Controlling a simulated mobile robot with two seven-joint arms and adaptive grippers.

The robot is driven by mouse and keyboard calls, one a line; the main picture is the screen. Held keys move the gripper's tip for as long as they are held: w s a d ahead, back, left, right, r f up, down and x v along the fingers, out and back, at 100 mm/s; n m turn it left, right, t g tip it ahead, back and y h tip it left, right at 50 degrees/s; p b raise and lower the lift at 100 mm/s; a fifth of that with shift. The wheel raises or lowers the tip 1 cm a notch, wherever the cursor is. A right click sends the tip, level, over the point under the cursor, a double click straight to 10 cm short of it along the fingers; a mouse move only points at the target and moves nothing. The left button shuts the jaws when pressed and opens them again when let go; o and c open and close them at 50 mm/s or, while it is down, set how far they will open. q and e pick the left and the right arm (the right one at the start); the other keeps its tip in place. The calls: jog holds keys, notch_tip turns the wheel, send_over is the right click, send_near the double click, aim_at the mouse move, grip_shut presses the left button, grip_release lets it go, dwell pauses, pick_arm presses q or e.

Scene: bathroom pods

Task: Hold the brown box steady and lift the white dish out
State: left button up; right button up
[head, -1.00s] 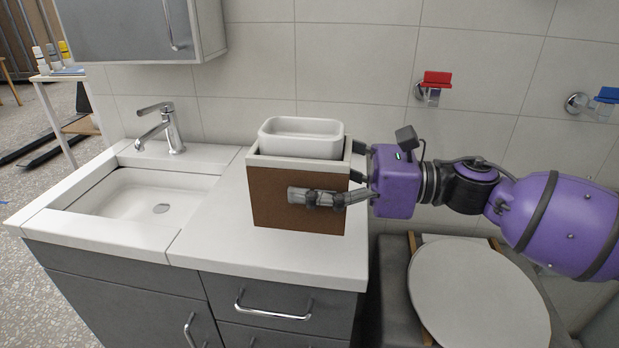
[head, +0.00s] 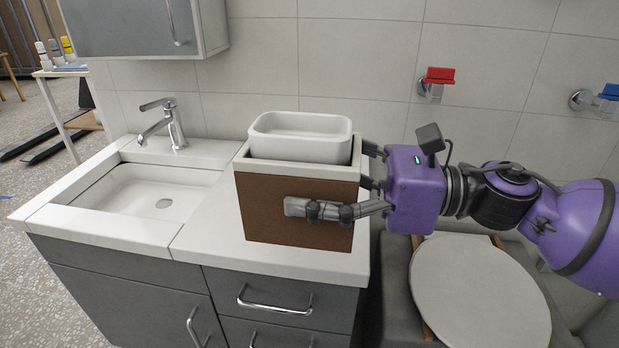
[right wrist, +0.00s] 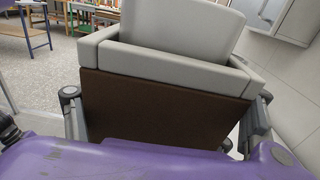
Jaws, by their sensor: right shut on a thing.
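The brown box (head: 262,212), with a pale rim, is at the right part of the counter. I cannot tell whether its base touches the counter. The white dish (head: 300,145) sits in the box's top, its upper part standing above the rim. My right gripper (head: 325,182) comes from the right and is shut on the box, with one finger across the brown front and the others partly hidden behind. In the right wrist view, the box (right wrist: 160,110) lies between the fingers, with the dish (right wrist: 180,28) above its rim. My left gripper is not in view.
A sink basin (head: 140,195) with a faucet (head: 165,125) is left of the box. A grey cabinet (head: 130,25) hangs above. A round white lid (head: 480,290) lies below my right arm. Red (head: 440,75) and blue (head: 609,91) wall fittings are at the right.

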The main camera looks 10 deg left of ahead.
jog(key=shift+w+a+f+b, duration=0.1)
jog(key=shift+w+f+b, duration=0.45)
jog(key=shift+w+f, duration=0.25)
jog(key=shift+w+f+b, duration=0.7)
jog(key=shift+w+f, duration=0.1)
jog(key=shift+w, duration=0.15)
jog(key=shift+w+a+f+b, duration=0.1)
jog(key=shift+w+f+b, duration=1.35)
jog(key=shift+w, duration=0.25)
jog(key=shift+w+f+b, duration=0.35)
jog(key=shift+w+f, duration=0.2)
jog(key=shift+f, duration=0.05)
jog(key=shift+w+a+f+b, duration=0.15)
jog(key=shift+w+f+b, duration=1.35)
jog(key=shift+w, duration=0.15)
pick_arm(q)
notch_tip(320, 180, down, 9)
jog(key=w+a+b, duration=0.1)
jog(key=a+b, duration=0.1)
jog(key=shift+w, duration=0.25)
pick_arm(e)
jog(key=shift+w+f, duration=1.05)
jog(key=shift+w, duration=0.15)
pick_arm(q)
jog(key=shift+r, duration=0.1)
pick_arm(e)
jog(key=shift+f, duration=0.25)
jog(key=o, duration=1)
